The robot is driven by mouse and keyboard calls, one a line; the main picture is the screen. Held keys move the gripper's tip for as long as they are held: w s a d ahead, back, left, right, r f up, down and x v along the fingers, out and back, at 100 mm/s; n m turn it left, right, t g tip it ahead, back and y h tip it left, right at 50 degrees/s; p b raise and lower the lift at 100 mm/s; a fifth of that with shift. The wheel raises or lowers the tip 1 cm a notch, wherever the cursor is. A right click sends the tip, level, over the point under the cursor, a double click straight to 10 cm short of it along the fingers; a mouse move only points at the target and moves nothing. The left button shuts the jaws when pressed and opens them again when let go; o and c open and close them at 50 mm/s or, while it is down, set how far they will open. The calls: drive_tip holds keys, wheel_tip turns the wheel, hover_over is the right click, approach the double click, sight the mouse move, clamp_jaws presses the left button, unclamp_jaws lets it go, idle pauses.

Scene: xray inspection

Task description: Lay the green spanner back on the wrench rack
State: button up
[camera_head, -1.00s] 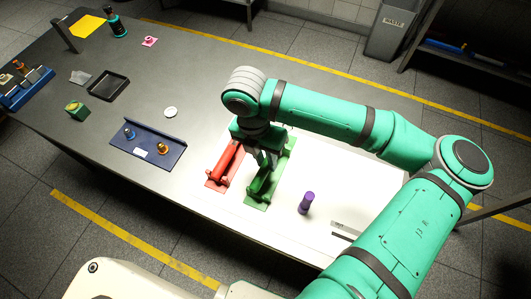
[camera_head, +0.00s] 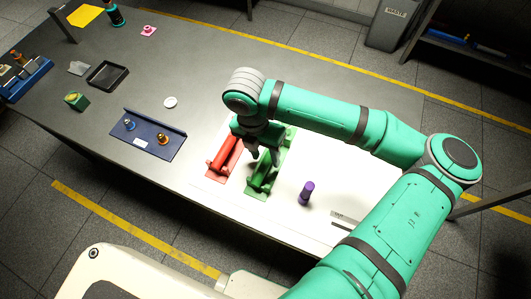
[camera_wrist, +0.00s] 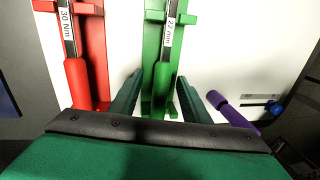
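A red wrench, labelled "30 Nm" (camera_wrist: 75,80), lies in a red holder (camera_wrist: 95,50) to the left.
A blue tray with small brass pieces (camera_head: 165,150), a black tray (camera_head: 103,79) and a white disc (camera_head: 170,102) are left on the grey bench. White surface around the purple cylinder is mostly clear.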

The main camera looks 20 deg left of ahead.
drive_tip(key=shift+r, duration=0.1)
wheel_tip(320, 180, up, 10)
drive_tip(key=a, duration=0.1)
drive_tip(key=shift+a+r, duration=0.25)
drive_tip(key=shift+a, duration=0.1)
drive_tip(key=shift+w, duration=0.1)
idle(0.4)
drive_tip(key=shift+s, duration=0.2)
